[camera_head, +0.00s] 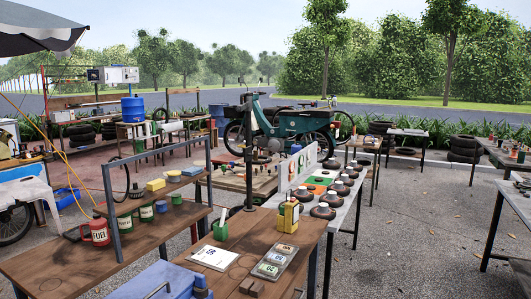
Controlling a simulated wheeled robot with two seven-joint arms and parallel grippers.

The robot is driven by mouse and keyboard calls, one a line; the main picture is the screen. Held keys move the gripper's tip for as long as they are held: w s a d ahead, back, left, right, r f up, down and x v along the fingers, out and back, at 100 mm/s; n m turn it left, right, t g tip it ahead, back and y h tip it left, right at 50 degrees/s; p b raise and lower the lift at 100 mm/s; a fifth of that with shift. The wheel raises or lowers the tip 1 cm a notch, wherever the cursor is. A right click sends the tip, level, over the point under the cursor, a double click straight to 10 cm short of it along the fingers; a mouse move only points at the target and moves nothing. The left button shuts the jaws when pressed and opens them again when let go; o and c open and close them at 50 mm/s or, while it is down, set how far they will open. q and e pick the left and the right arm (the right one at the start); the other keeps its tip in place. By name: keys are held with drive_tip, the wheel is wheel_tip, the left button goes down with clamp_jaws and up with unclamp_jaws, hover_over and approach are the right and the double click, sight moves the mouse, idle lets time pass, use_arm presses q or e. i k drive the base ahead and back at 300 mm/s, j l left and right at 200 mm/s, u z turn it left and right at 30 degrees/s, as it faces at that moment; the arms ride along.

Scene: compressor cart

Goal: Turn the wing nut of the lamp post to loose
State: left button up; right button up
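A dark upright post (249,185), which looks like the lamp post, stands at the back edge of the near wooden table. A dark collar or clamp (250,142) sits partway up it, with small parts sticking out to the right. The wing nut is too small to make out clearly, and I cannot tell whether it is tight or loose. The post's top overlaps the green motorbike behind it. Neither of my grippers is in view.
The near wooden table (222,262) holds a yellow box (288,216), a green cup (220,230), a white card (214,257), a number tray (275,262) and a blue case (163,283). A metal-framed bench with cans stands left.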

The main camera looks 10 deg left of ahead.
sight(256, 152)
drive_tip(key=i+l, duration=0.15)
drive_tip(key=l, duration=0.2)
drive_tip(key=i+l+u, duration=0.1)
drive_tip(key=i+l, duration=0.25)
drive_tip(key=l, duration=0.3)
drive_tip(key=i+l+u, duration=0.15)
drive_tip(key=l, duration=0.2)
drive_tip(key=i+l, duration=0.5)
drive_tip(key=i+l+u, duration=0.15)
drive_tip(key=i+l, duration=0.8)
drive_tip(key=i+l+u, duration=0.15)
drive_tip(key=i+l, duration=0.3)
drive_tip(key=l, duration=0.25)
